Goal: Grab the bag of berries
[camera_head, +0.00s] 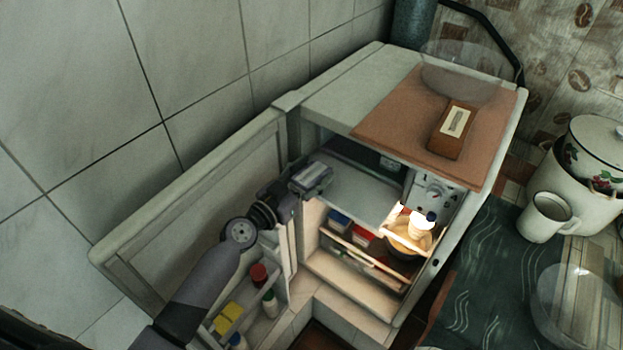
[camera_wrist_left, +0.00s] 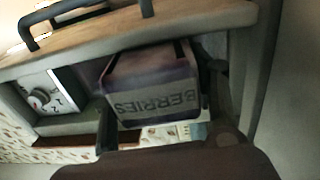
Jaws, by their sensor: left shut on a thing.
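The bag of berries (camera_wrist_left: 152,88) is a purplish-grey block with "BERRIES" printed on it, upside down in the left wrist view. The dark fingers of my left gripper (camera_wrist_left: 163,122) stand on either side of it, and the gripper is shut on it. In the head view my left gripper (camera_head: 314,178) is at the upper left of the open fridge, beside the door's hinge side. The bag cannot be told apart clearly there. My right gripper is not in view.
The fridge door (camera_head: 190,190) stands open to the left, with jars and yellow packs on its shelves. A wooden box (camera_head: 452,130) and a glass bowl (camera_head: 465,75) are on top of the fridge. A lit bulb (camera_head: 420,225) glows inside. A mug (camera_head: 547,217) stands at right.

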